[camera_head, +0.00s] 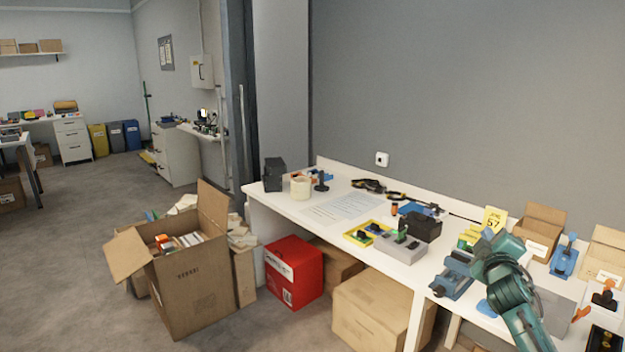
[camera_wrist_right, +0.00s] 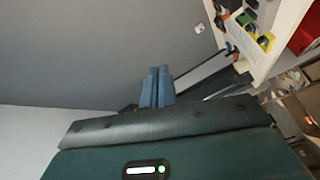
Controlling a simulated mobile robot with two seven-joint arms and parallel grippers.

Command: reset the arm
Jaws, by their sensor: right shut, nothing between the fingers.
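My right arm, teal, reaches in from the lower right of the head view over the white workbench (camera_head: 330,207). Its gripper (camera_head: 488,233) points away toward the grey wall and is small and partly hidden by the wrist. In the right wrist view the two blue fingers (camera_wrist_right: 157,86) lie side by side, shut, with nothing between them. They appear clear of the bench, with plain wall behind. My left gripper is not in view.
Near the arm are a blue vise-like tool (camera_head: 452,280), a black box (camera_head: 420,226), an open carton (camera_head: 538,230) and a blue clamp (camera_head: 564,260). A large open carton (camera_head: 190,285) and a red box (camera_head: 294,272) stand on the floor.

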